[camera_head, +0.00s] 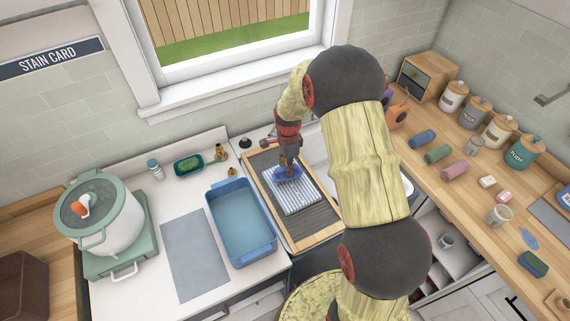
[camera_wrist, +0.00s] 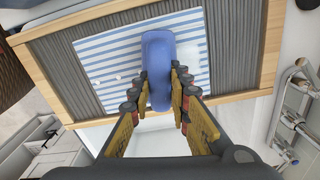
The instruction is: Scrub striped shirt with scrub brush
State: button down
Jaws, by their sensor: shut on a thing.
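The striped shirt (camera_head: 296,199), blue and white, lies flat on a dark ridged washboard (camera_head: 315,222) with a wooden frame. In the wrist view the shirt (camera_wrist: 105,62) shows a few small pale spots near its left side and a whitish patch to the right of the brush. My gripper (camera_wrist: 160,92) is shut on the blue scrub brush (camera_wrist: 158,55), one finger on each side. The brush (camera_head: 288,175) is over the upper part of the shirt in the head view and appears to touch it. Its underside is hidden.
A blue basin (camera_head: 272,257) with water stands left of the washboard, beside a grey mat (camera_head: 195,255). A lidded pot (camera_head: 100,215) stands far left. A green dish (camera_head: 188,164) sits by the wall. Rolled cloths (camera_head: 438,153) and jars (camera_head: 497,128) line the right counter.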

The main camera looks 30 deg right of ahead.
jog(key=shift+s, duration=0.4)
jog(key=shift+f, duration=0.1)
jog(key=shift+w, duration=0.1)
jog(key=shift+w+r, duration=0.2)
jog(key=shift+w, duration=3.55)
jog(key=shift+r, duration=0.1)
jog(key=shift+r+p, duration=1.35)
jog(key=shift+r, duration=1.55)
jog(key=shift+r, duration=0.1)
